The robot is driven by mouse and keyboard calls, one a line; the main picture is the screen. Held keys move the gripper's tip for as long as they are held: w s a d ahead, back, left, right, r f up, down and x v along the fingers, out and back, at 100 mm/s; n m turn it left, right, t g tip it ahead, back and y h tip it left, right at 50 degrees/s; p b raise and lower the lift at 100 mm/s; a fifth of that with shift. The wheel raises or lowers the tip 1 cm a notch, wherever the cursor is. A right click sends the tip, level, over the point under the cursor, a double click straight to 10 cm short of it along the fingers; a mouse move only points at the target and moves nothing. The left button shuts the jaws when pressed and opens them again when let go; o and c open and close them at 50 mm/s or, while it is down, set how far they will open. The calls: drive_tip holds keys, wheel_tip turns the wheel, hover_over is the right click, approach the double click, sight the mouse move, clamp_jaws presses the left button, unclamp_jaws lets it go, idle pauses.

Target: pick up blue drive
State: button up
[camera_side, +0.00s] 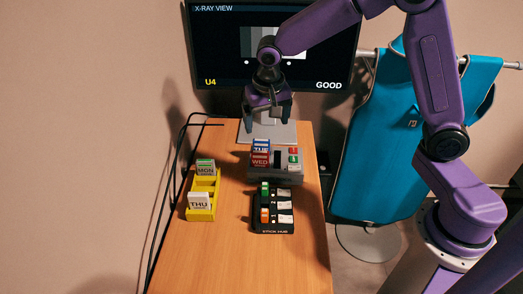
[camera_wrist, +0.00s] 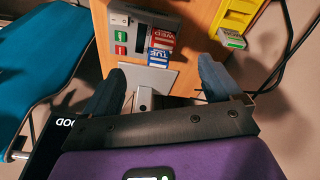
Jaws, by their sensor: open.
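The blue drive (camera_side: 262,145), labelled TUE, stands at the back left of a grey dock (camera_side: 283,175), just behind a red drive (camera_side: 260,161) labelled WED. In the wrist view the blue drive (camera_wrist: 159,57) shows nearer to me than the red drive (camera_wrist: 164,38). My gripper (camera_side: 267,114) is open and empty, pointing down above and slightly behind the blue drive, apart from it. In the wrist view the blue drive appears between and beyond the fingers of my gripper (camera_wrist: 163,78). The lower part of the blue drive is hidden by the red one in the side view.
A yellow rack (camera_side: 202,184) at left holds a green-topped MON drive (camera_side: 205,167) and a white THU drive (camera_side: 199,201). A black stick hub (camera_side: 273,227) sits in front of the dock. A monitor (camera_side: 225,45) stands behind my gripper; black cables run along the table's left edge.

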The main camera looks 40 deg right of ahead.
drive_tip(key=w+d+f+m, duration=0.3)
drive_tip(key=w+d+m, duration=0.15)
drive_tip(key=w, duration=0.35)
approach(262, 140)
drive_tip(key=shift+h, duration=0.4)
drive_tip(key=x, duration=0.3)
drive_tip(key=a+x, duration=0.1)
drive_tip(key=x, duration=0.3)
drive_tip(key=shift+a+f, duration=0.15)
drive_tip(key=shift+a, duration=0.1)
drive_tip(key=x, duration=0.3)
drive_tip(key=shift+w+d+f, duration=0.1)
drive_tip(key=shift+d+f, duration=0.2)
drive_tip(key=shift+d, duration=0.1)
drive_tip(key=shift+w+d+f, duration=0.1)
drive_tip(key=shift+w+f, duration=0.05)
drive_tip(key=shift+f, duration=0.5)
drive_tip(key=c, duration=1.1)
drive_tip(key=shift+c, duration=0.2)
